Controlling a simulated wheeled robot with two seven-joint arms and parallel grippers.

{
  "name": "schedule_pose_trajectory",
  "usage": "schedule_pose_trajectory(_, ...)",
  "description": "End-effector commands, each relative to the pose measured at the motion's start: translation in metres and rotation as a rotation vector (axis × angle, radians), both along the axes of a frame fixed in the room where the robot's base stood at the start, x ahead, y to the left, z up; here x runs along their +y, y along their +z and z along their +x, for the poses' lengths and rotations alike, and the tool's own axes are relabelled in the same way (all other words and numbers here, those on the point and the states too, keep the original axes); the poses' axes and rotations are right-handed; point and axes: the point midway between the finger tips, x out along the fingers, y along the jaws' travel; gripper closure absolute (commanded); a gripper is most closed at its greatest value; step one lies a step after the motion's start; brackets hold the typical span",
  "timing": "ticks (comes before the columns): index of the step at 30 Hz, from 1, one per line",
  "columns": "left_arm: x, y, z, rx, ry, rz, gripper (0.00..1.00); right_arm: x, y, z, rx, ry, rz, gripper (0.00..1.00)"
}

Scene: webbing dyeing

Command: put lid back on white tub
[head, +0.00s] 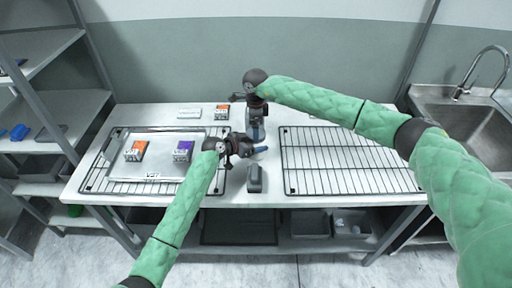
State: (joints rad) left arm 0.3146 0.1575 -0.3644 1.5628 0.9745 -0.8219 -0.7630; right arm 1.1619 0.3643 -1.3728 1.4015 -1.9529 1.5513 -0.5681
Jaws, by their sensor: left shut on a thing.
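My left gripper (246,148) is over the middle of the table, shut on a small blue thing (261,149) that sticks out to its right. Most of that thing is hidden by the gripper, so I cannot tell what it is. My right gripper (254,104) is farther back, right above or at a bottle-like container (256,129) with a blue lower part. I cannot tell whether its jaws touch it. I cannot make out a white tub or its lid for certain. A flat white thing (188,113) lies at the back left of the table.
A metal tray (191,146) on the left wire rack holds an orange box (135,150) and a purple box (183,151). Another orange box (222,112) stands behind. A grey block-like thing (254,180) is at the front edge. The right wire rack (345,160) is empty. A sink (468,120) is right.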

Motion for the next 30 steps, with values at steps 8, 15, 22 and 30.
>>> schedule_pose_trajectory(8,0.000,0.000,0.000,0.000,0.000,0.000,0.88,0.000,-0.019,0.000,0.000,0.000,0.001,0.13)
schedule_pose_trajectory(15,0.000,0.000,0.000,0.000,0.000,0.000,0.88,0.000,-0.019,0.000,0.000,0.000,0.001,0.19)
schedule_pose_trajectory(22,0.000,0.000,0.000,0.000,0.000,0.000,0.88,0.000,-0.019,0.000,0.000,-0.001,0.001,0.58)
schedule_pose_trajectory(30,0.000,0.000,0.000,0.000,0.000,0.000,0.88,-0.001,-0.019,0.001,-0.001,-0.110,0.001,0.58)
